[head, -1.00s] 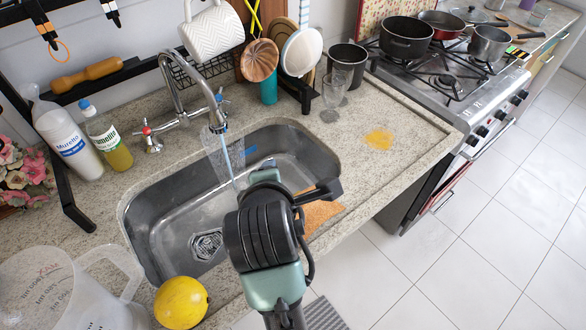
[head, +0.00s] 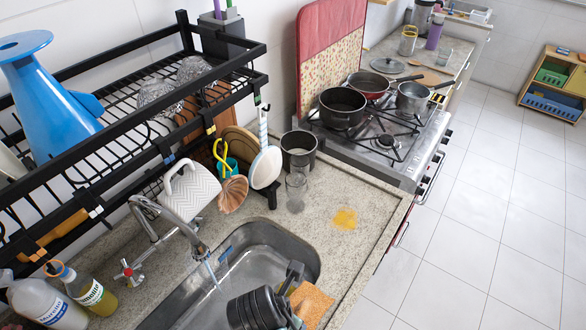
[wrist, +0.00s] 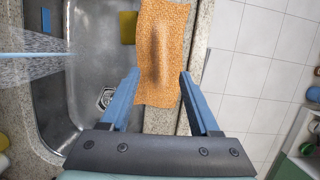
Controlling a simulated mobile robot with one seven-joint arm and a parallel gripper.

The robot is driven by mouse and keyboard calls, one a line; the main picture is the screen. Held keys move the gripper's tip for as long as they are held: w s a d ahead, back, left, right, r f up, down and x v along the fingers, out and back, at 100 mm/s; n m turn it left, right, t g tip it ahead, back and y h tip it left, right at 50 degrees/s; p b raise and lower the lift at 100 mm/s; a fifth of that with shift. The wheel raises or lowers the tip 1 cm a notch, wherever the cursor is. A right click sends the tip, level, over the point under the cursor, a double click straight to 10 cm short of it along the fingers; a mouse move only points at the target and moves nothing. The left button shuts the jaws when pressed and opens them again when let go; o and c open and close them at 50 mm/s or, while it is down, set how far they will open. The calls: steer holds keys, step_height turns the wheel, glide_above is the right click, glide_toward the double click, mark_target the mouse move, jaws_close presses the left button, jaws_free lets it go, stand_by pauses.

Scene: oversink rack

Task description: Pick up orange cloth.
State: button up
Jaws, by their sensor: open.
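The orange cloth (head: 313,303) lies by the front edge of the sink, partly cut off by the bottom of the head view and partly behind my arm. In the wrist view, the cloth (wrist: 160,50) is a textured strip with a raised fold along its middle. It lies along the sink's edge and the counter. My gripper (wrist: 159,74) is open and empty, with its two blue fingers on either side of the cloth's lower part. I cannot tell how high the fingers are above it.
The sink (head: 262,252) has water running from the tap (head: 200,250). A yellow sponge (wrist: 127,27) shows near the sink's inner side. A yellow spill (head: 344,218) marks the counter. A black rack (head: 120,120) and the stove with pots (head: 343,108) stand beyond. Floor tiles (head: 450,250) are clear.

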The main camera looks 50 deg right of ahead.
steer(key=x, duration=0.3)
steer(key=shift+w+f, duration=0.2)
steer(key=shift+f, duration=0.05)
steer(key=shift+s+d+f, duration=0.15)
steer(key=shift+s+f, duration=0.05)
steer(key=shift+f, duration=0.2)
steer(key=shift+p+x, duration=0.55)
steer(key=shift+x, duration=1.75)
steer(key=shift+s, duration=0.1)
steer(key=shift+c, duration=0.3)
jaws_close()
